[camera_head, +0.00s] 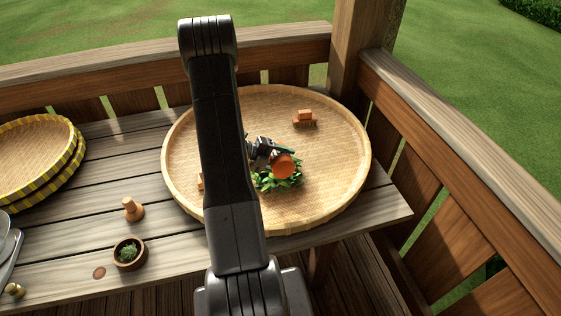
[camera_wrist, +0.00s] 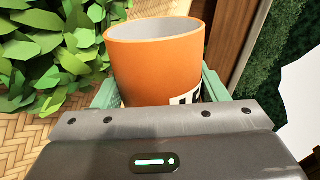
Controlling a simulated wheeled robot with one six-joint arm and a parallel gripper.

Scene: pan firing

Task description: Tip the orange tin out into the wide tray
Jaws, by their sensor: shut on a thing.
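The orange tin (camera_head: 284,167) is held over the wide woven tray (camera_head: 340,185), just above a heap of green leaves (camera_head: 265,183) lying on it. In the wrist view the tin (camera_wrist: 155,72) shows its pale inside wall at the mouth; its bottom is hidden. The tin looks tilted over. My gripper (camera_wrist: 160,92) is shut on it, with a pale green finger on each side. In the head view my gripper (camera_head: 280,151) is partly hidden by my arm. The leaves (camera_wrist: 45,50) fill the left of the wrist view, apart from the tin's mouth.
Small terracotta-coloured blocks (camera_head: 304,118) lie at the tray's back. Yellow-rimmed baskets (camera_head: 72,172) stand at left. A wooden peg-like piece (camera_head: 132,209) and a small plant pot (camera_head: 129,254) stand on the table. A wooden post (camera_head: 362,40) and railing (camera_head: 460,150) bound the back and right.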

